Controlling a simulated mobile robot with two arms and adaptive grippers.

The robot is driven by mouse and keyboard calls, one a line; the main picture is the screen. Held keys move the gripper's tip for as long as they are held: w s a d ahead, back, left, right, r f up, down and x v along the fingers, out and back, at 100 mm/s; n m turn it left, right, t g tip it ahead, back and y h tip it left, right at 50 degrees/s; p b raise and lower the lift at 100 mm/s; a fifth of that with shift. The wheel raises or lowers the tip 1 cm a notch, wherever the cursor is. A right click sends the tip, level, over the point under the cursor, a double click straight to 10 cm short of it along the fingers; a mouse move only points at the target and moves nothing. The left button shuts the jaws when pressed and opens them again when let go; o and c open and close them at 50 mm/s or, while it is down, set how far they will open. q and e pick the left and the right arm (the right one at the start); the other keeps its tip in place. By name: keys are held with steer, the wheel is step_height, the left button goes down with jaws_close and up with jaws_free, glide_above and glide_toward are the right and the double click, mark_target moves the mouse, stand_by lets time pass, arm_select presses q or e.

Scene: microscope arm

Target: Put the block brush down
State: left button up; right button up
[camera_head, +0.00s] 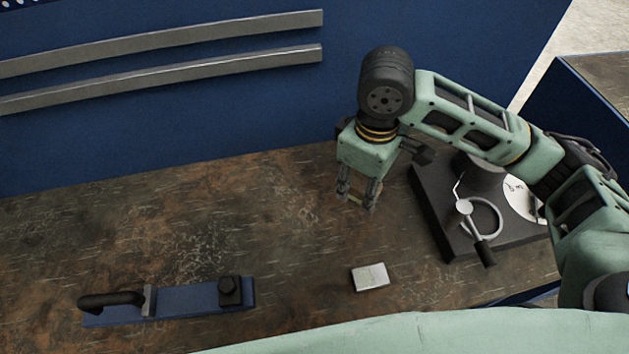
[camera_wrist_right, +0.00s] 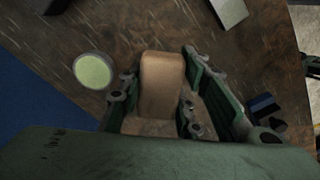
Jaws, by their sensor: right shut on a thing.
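My right gripper (camera_head: 358,196) is over the workbench, right of the middle in the head view, pointing down. In the right wrist view the gripper (camera_wrist_right: 155,90) is shut on a tan wooden block, the block brush (camera_wrist_right: 162,85), which lies between its fingers. In the head view the brush is mostly hidden by the gripper, with only a small bit showing at the fingertips. The frames do not clearly show whether the brush touches the bench top. My left gripper is not in view.
A black-based apparatus (camera_head: 435,215) stands right. A pale green disc (camera_wrist_right: 93,70) lies near the brush. The bench's middle-left is clear.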

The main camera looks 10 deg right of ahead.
mark_target(317, 192)
steer(key=shift+w+f, duration=0.2)
steer(key=shift+w, duration=0.05)
steer(key=w+a+f, duration=0.2)
steer(key=w+a+f+p, duration=0.1)
steer(key=w+a+f, duration=0.1)
steer(key=w, duration=0.1)
steer(key=w+a+f, duration=0.2)
steer(key=w, duration=0.1)
steer(key=shift+w+a, duration=0.15)
steer(key=shift+w, duration=0.1)
steer(key=shift+w+a+f, duration=0.1)
steer(key=shift+w+f, duration=0.05)
steer(key=shift+w, duration=0.05)
step_height(317, 192, down, 4)
steer(key=shift+r+p, duration=0.2)
steer(key=shift+p, duration=0.5)
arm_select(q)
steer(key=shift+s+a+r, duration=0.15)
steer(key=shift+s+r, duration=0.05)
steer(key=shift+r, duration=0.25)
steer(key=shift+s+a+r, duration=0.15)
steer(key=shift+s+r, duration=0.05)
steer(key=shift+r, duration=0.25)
arm_select(e)
steer(key=shift+f, duration=0.25)
steer(key=shift+f, duration=0.15)
steer(key=o, duration=1)
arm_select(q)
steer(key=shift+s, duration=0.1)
